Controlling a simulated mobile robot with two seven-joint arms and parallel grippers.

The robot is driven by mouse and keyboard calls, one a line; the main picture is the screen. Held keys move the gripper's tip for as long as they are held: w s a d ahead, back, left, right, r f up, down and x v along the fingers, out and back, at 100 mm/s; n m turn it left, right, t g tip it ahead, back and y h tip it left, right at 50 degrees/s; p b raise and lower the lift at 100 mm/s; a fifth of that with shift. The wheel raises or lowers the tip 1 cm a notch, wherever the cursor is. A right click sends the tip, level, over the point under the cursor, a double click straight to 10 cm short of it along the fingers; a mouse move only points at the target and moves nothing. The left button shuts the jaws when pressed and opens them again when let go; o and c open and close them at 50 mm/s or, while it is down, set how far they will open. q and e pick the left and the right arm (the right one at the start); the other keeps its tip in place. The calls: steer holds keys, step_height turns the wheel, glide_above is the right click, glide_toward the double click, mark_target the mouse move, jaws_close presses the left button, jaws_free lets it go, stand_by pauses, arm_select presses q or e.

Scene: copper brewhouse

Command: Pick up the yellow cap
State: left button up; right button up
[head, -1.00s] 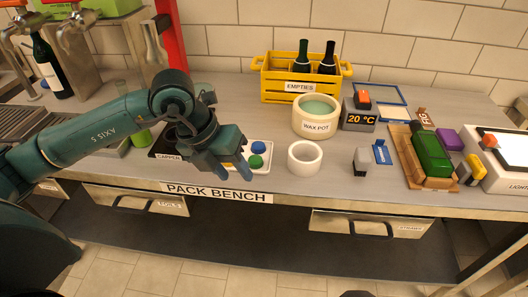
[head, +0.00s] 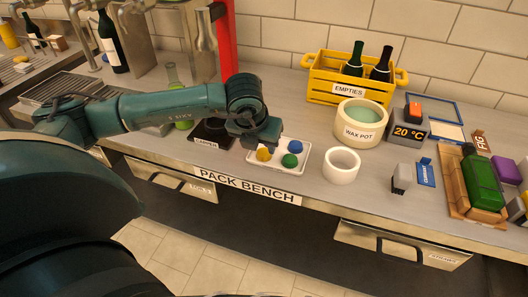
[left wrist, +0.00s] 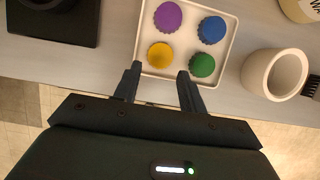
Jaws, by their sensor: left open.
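The yellow cap (head: 264,154) lies in a white tray (head: 301,166) on the pack bench. In the left wrist view the yellow cap (left wrist: 161,55) sits in the tray's near left part, with a purple cap (left wrist: 168,17) beyond it, a blue cap (left wrist: 212,29) diagonally across and a green cap (left wrist: 202,64) to its right. My left gripper (left wrist: 158,72) is open, its fingers on either side of the yellow cap's line, the cap just ahead of and apart from them. In the head view the left gripper (head: 262,140) is over the tray's left side and hides the purple cap. My right gripper is not in view.
A white ring-shaped cup (head: 341,167) stands right of the tray. The wax pot (head: 361,122) and yellow empties crate (head: 338,92) with bottles are behind. A dark capper base (head: 212,133) is to the left. The bench's front edge runs close before the tray.

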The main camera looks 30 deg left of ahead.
mark_target(263, 152)
arm_select(q)
steer(key=x, duration=0.4)
steer(key=shift+w, duration=0.15)
steer(key=shift+c, duration=0.3)
steer(key=c, duration=0.5)
steer(key=shift+c, duration=0.2)
